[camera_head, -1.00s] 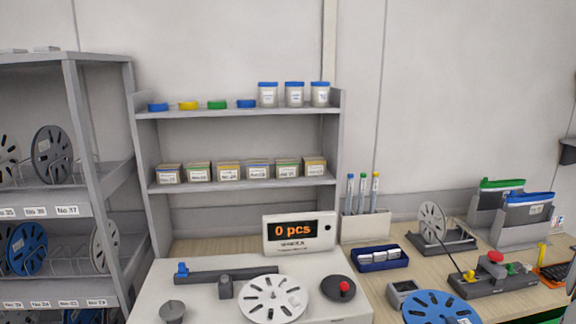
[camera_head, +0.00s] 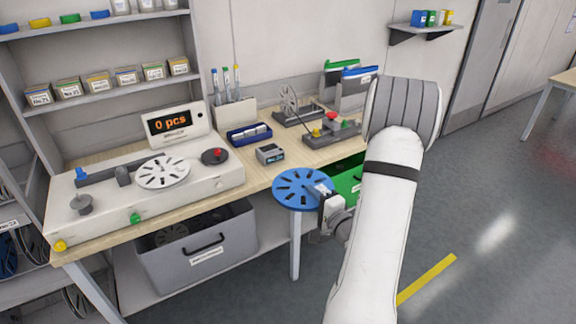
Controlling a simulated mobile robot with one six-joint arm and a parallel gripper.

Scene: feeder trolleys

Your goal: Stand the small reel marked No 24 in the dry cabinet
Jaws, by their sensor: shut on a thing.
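My gripper (camera_head: 324,194) is shut on the rim of a blue reel (camera_head: 298,186) with dark slots. The reel is held about flat, in front of the bench's front edge. No number can be read on it. My white arm reaches up from the bottom right and hides part of the bench end. No dry cabinet can be made out in this view.
The wooden bench (camera_head: 262,181) carries a counting machine (camera_head: 200,188) with a white reel (camera_head: 163,172) on it. A small dark device (camera_head: 270,154) stands near the held reel. A grey bin (camera_head: 232,255) sits under the bench. Open floor (camera_head: 480,215) lies to the right.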

